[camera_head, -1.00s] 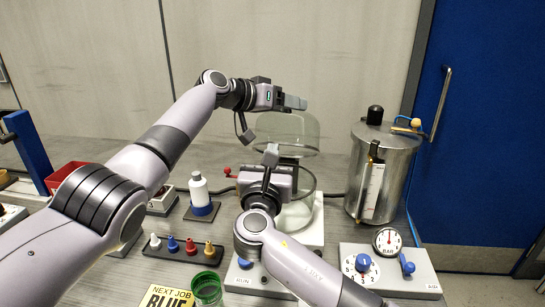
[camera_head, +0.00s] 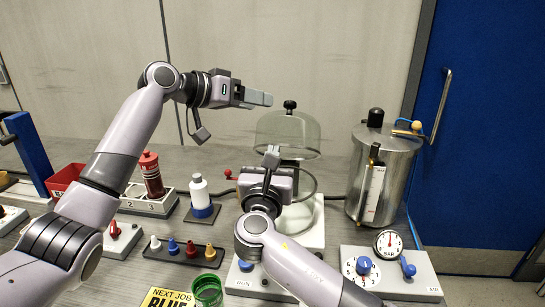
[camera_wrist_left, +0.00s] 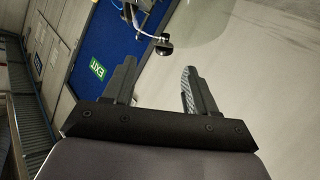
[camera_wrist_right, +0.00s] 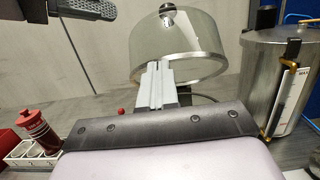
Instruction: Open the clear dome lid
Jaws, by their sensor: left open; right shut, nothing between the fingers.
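The clear dome lid (camera_head: 284,132) stands in the middle of the head view, with a black knob (camera_head: 290,105) on top. Its metal rim (camera_wrist_right: 195,70) shows in the right wrist view. My left gripper (camera_head: 264,98) is up to the left of the knob, apart from it; its fingers are spread and empty in the left wrist view (camera_wrist_left: 160,82). My right gripper (camera_head: 271,152) is shut and empty, in front of the dome's lower edge. Its closed fingers overlap the dome in the right wrist view (camera_wrist_right: 155,75). My right gripper and arm hide part of the white base (camera_head: 312,230).
A metal tank (camera_head: 385,165) stands right of the dome, with a gauge panel (camera_head: 410,280) before it. A white bottle (camera_head: 199,192), a red bottle (camera_head: 151,175), coloured pegs (camera_head: 190,247) and a green cup (camera_head: 207,290) are at left. Free air lies above the dome.

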